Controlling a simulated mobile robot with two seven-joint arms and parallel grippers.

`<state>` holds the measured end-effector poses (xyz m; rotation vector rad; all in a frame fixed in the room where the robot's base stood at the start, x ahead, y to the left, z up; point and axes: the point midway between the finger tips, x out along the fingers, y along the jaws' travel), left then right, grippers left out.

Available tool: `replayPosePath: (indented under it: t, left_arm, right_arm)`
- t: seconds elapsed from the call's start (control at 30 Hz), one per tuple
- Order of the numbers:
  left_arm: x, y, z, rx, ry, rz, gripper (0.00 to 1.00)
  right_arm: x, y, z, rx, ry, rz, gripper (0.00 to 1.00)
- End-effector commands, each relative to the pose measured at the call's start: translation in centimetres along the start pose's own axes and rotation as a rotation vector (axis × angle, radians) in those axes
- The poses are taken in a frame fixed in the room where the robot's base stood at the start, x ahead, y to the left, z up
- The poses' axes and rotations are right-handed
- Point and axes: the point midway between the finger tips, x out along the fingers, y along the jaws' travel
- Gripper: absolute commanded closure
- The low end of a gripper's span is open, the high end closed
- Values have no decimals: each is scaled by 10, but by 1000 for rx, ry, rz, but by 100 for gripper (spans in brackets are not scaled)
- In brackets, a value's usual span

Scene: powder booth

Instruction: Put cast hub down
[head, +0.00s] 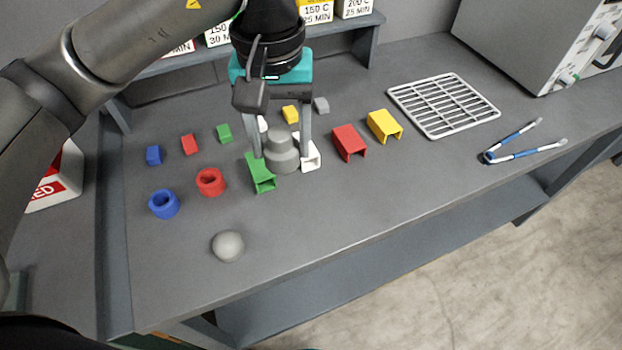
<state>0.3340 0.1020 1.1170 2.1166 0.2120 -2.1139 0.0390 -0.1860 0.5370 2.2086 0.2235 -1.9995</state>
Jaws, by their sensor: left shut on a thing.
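The cast hub (281,155) is a grey stepped round piece with a wide base and narrower top. It is upright at the middle of the grey bench (350,205). My left gripper (281,150) comes down from above and is shut on the hub, one finger at each side. I cannot tell whether the hub's base touches the bench. A green channel piece (261,172) is close on its left and a white channel piece (310,157) close on its right, partly hidden by a finger. My right gripper is not in view.
Red (349,142) and yellow (384,125) channels stand to the right, before a wire rack (443,104) and blue-handled tongs (525,143). Small blocks line the back. The front middle is clear.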

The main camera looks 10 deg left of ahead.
Motion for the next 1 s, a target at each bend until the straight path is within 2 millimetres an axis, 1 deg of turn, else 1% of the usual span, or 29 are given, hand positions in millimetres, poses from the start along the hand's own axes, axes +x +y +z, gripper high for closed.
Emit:
replayPosePath:
  t: [0.03, 0.1, 0.17, 0.27, 0.4, 0.5, 0.6, 0.77, 0.83, 1.0]
  left_arm:
    - [11, 0, 1, -1, -4, -2, 100]
    - [28, -1, 2, 0, -7, -3, 100]
    - [44, -1, 2, -2, -8, -4, 100]
    - [72, -1, 1, -2, -7, -3, 100]
    - [108, -1, 2, -1, -5, -3, 100]
    - [130, -1, 1, -2, -4, -2, 100]
    - [143, 0, 1, 0, -2, -1, 100]
    - [152, 0, 0, -1, 0, 0, 100]
    - [159, 0, 1, 0, -2, -1, 100]
    - [185, 0, 1, -1, -3, -1, 100]
  right_arm:
    - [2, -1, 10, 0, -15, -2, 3]
    - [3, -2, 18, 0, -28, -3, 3]
    - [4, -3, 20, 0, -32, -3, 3]
    - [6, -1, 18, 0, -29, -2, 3]
    - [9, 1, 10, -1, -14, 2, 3]
    - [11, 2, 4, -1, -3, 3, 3]
    - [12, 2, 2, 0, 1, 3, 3]
    - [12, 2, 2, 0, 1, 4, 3]
    - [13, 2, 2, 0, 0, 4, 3]
    - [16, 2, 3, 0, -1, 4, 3]
